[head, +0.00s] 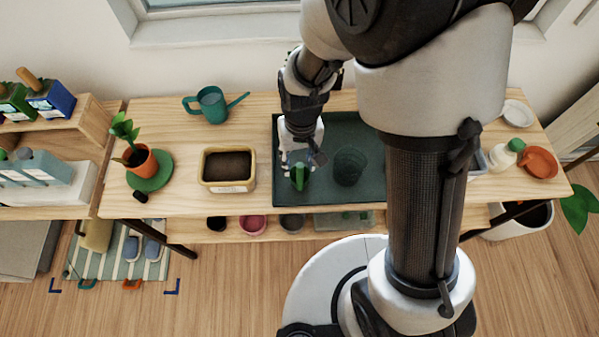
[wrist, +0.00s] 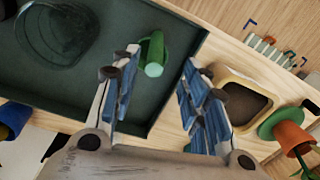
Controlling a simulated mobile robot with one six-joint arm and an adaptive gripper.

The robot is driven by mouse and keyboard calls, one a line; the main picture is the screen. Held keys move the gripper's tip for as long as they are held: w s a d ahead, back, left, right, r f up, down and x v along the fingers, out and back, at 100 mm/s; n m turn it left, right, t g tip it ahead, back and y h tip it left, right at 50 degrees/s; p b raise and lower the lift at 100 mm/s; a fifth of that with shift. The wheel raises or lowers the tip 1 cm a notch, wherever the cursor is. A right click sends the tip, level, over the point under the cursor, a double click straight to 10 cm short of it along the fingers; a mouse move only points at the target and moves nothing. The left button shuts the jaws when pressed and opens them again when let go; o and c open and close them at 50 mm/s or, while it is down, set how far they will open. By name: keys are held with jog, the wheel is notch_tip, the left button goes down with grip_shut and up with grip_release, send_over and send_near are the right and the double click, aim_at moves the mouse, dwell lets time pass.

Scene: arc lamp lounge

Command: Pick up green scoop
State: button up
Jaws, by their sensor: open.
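The green scoop (head: 298,177) is at the front left of the dark green tray (head: 378,124) on the wooden bench. In the wrist view the scoop (wrist: 152,54) shows as a small green piece with a pale rounded end, near the tray's edge. My gripper (head: 303,161) is over the tray, just above and behind the scoop. Its blue-padded fingers (wrist: 161,68) are spread apart and hold nothing. The scoop shows between and beyond the fingertips, closer to the left finger. My gripper hides part of the scoop in the head view.
A dark see-through pot (head: 349,166) stands on the tray right of the scoop. A yellow-rimmed soil box (head: 227,186) stands left of the tray. A potted plant (head: 141,161) and teal watering can (head: 212,105) are farther left. My arm hides the tray's right part.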

aim_at(298, 168)
notch_tip(298, 168, down, 4)
jog(key=shift+r+b, duration=0.1)
jog(key=shift+b, duration=0.35)
notch_tip(298, 168, down, 5)
jog(key=shift+d+f+b, duration=0.15)
jog(key=shift+b, duration=1)
grip_shut()
